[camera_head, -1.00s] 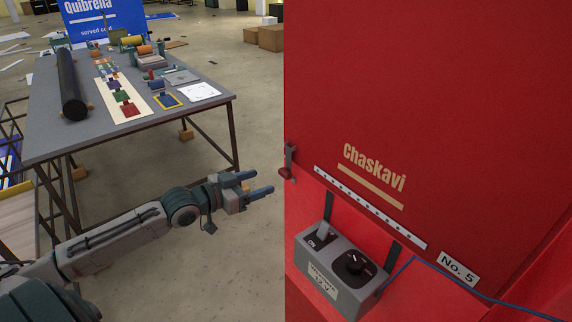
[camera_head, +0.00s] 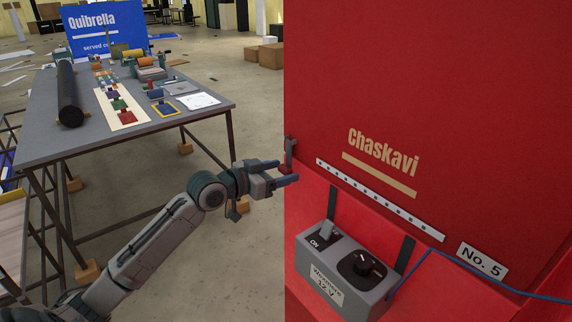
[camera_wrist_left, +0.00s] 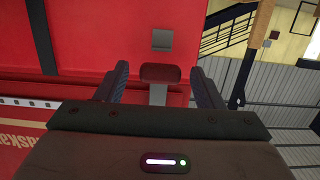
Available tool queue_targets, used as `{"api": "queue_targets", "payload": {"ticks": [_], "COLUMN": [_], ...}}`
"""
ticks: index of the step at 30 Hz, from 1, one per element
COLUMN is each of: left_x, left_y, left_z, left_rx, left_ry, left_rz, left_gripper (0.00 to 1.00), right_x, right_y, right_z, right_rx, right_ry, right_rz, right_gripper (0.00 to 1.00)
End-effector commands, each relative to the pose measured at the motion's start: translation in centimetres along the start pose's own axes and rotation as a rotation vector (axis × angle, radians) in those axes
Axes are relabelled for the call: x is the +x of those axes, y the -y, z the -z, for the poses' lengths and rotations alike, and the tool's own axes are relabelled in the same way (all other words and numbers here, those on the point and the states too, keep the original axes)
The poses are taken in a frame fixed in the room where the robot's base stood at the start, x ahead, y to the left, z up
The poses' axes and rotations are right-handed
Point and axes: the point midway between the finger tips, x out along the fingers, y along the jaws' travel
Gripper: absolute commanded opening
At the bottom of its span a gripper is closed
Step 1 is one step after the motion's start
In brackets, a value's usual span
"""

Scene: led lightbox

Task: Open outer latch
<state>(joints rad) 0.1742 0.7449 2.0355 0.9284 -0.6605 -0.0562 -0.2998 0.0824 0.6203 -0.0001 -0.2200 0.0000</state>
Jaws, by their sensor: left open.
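The outer latch (camera_head: 290,150) sits at the left edge of the red lightbox (camera_head: 480,100). It is a small grey lever with a dark red knob. In the left wrist view the latch's dark red knob (camera_wrist_left: 160,74) lies between the fingers, with a grey plate (camera_wrist_left: 162,40) above it. My left gripper (camera_head: 287,171) is open at the latch, its fingers on either side of the knob. I cannot tell whether either finger touches it. In the head view the gripper partly hides the knob. My right gripper is not in view.
A grey control box (camera_head: 345,270) with a switch and a black dial hangs on the box's front, with a blue cable (camera_head: 450,262) running right. A table (camera_head: 150,122) with rollers and printing tools stands at left. Clear floor lies between table and box.

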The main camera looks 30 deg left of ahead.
Motion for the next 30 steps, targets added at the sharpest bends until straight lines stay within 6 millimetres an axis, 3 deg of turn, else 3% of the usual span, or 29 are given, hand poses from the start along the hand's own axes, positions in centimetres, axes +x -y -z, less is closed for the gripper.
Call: {"api": "queue_targets", "payload": {"ticks": [6,12,30], "left_x": [0.0,0.0,-2.0], "left_y": [0.0,0.0,0.0], "left_z": [0.0,0.0,0.3], "left_rx": [0.000,0.000,0.003], "left_ry": [0.000,0.000,0.000], "left_rz": [0.000,0.001,0.001], "left_gripper": [0.62,0.23,0.22], "right_x": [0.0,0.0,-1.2], "right_y": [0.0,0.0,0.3], "right_z": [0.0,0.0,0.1], "right_rx": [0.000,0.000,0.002], "right_ry": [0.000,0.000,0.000], "right_rz": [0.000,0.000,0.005], "right_gripper": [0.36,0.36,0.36]}}
